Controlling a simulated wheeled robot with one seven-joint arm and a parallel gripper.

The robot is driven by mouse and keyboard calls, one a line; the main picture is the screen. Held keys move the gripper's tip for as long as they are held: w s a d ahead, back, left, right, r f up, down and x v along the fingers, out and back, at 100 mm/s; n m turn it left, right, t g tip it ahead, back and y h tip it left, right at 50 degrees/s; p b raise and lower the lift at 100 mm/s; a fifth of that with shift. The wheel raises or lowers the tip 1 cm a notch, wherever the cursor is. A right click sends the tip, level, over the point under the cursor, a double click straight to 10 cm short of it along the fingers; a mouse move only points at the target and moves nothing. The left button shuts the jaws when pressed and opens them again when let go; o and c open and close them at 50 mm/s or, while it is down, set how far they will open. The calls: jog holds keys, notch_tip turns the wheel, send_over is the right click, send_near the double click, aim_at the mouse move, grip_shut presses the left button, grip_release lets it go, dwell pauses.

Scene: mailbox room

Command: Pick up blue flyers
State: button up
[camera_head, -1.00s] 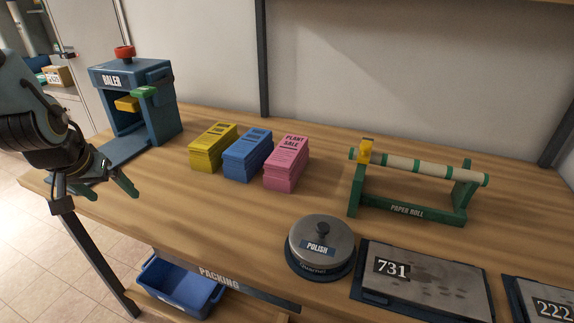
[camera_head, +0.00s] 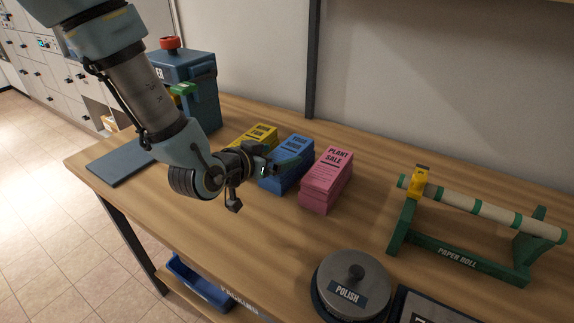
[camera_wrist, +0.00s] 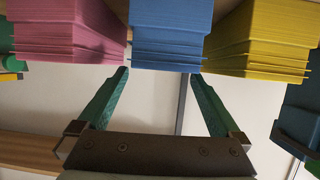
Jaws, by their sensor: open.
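The blue flyers (camera_head: 288,165) are a stack on the wooden table, between the yellow flyers (camera_head: 254,138) and the pink flyers (camera_head: 327,178). My gripper (camera_head: 284,164) is in front of the blue stack and partly covers it. In the wrist view, the green fingers of my gripper (camera_wrist: 160,88) are spread apart and empty, pointing at the blue flyers (camera_wrist: 168,38). The blue stack appears between and just beyond the fingertips. The pink flyers (camera_wrist: 70,35) and yellow flyers (camera_wrist: 262,42) appear on either side of it.
A blue baler (camera_head: 196,88) with a red knob stands behind my arm at the left. A green paper roll stand (camera_head: 462,258) is at the right. A round polish tin (camera_head: 350,288) sits near the front edge. A blue bin (camera_head: 198,290) is below the table.

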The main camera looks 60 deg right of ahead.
aim_at(287, 151)
jog(key=p+x, duration=0.2)
jog(key=x, duration=0.2)
jog(key=shift+w+d+p, duration=0.1)
jog(key=shift+d+p, duration=0.15)
jog(key=shift+p, duration=0.05)
jog(key=shift+d+f, duration=0.3)
jog(key=shift+d, duration=0.05)
grip_shut()
dwell(0.4)
